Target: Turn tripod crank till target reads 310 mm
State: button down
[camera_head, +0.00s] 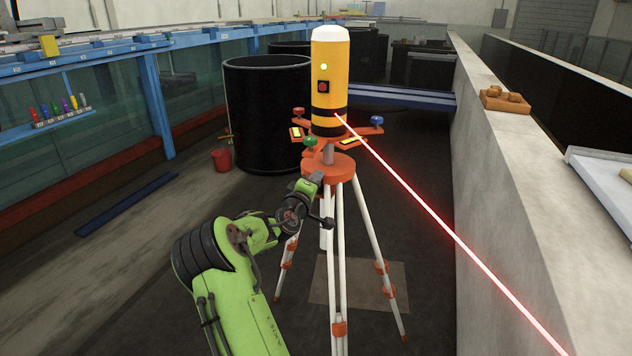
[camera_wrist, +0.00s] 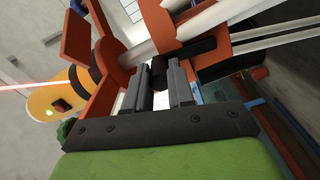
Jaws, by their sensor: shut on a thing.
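The tripod (camera_head: 328,166) has an orange head and white legs and stands upright in the aisle, with a yellow laser unit (camera_head: 330,75) on top. My gripper (camera_head: 315,190) is at the tripod's column, just below the head. In the wrist view my gripper (camera_wrist: 163,90) has its two grey fingers closed around the dark crank handle (camera_wrist: 159,72), beside the white column and orange head. The fingers hide part of the crank. A red beam leaves the laser unit and runs out of the picture at lower right. The target and its reading are not in view.
A low concrete wall (camera_head: 500,190) runs along the right, with a wooden block holder (camera_head: 505,101) on it. A black tank (camera_head: 268,115) and a red bucket (camera_head: 222,159) stand behind the tripod. The glass flume (camera_head: 110,95) is at left. The tripod legs spread near my arm.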

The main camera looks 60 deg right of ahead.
jog(key=c, duration=1)
grip_release()
jog(key=shift+o, duration=0.2)
jog(key=shift+a, duration=0.1)
jog(key=s+a+b, duration=0.2)
jog(key=a, duration=1.3)
jog(key=shift+s+a, duration=0.2)
jog(key=shift+a, duration=0.05)
